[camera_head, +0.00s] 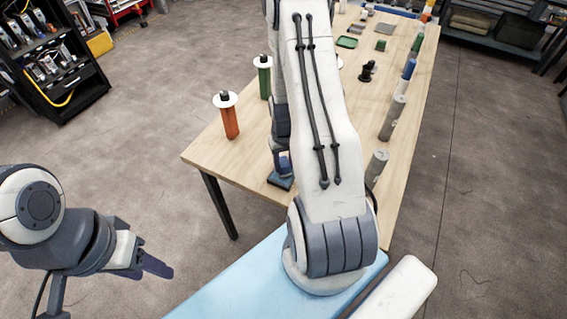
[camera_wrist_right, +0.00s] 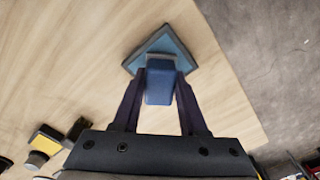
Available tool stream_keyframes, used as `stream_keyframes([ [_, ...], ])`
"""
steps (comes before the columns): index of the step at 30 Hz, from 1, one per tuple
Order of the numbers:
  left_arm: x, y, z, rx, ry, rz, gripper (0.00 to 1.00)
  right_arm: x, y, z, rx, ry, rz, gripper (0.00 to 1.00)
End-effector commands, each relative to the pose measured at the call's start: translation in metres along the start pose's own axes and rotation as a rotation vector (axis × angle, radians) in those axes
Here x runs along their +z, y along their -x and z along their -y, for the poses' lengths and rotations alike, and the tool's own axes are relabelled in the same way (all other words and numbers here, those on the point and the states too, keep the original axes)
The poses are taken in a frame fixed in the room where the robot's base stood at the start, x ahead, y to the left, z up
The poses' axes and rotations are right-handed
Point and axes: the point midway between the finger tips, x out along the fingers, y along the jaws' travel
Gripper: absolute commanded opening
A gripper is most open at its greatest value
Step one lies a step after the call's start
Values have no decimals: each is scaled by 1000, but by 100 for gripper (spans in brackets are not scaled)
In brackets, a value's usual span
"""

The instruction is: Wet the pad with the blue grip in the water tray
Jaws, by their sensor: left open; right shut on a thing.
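The pad (camera_head: 280,181) is a dark blue square with a blue grip on top, near the front left edge of the wooden table. In the right wrist view the blue grip (camera_wrist_right: 159,86) stands between the fingers of my right gripper (camera_wrist_right: 158,92), which is shut on it. The pad's lighter blue plate shows beyond the grip. I cannot tell whether the pad touches the table. A small green-rimmed tray (camera_head: 347,43) lies far back on the table; I cannot tell if it holds water. My left gripper (camera_head: 150,265) is open and empty, off the table at lower left.
The table (camera_head: 225,161) carries an orange (camera_head: 230,122) and a green cylinder (camera_head: 265,84) with white discs on the left. Several grey and blue cylinders line the right edge. A small black object (camera_head: 367,72) stands mid-table. My right arm hides the table's middle.

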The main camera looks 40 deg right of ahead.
Motion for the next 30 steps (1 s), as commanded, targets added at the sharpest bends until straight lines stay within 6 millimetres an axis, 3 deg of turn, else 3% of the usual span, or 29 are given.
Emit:
stream_keyframes([
  [30, 0, -7, 0, 0, 0, 0, 50, 0, -8, 0, 0, 0, 0, 0],
])
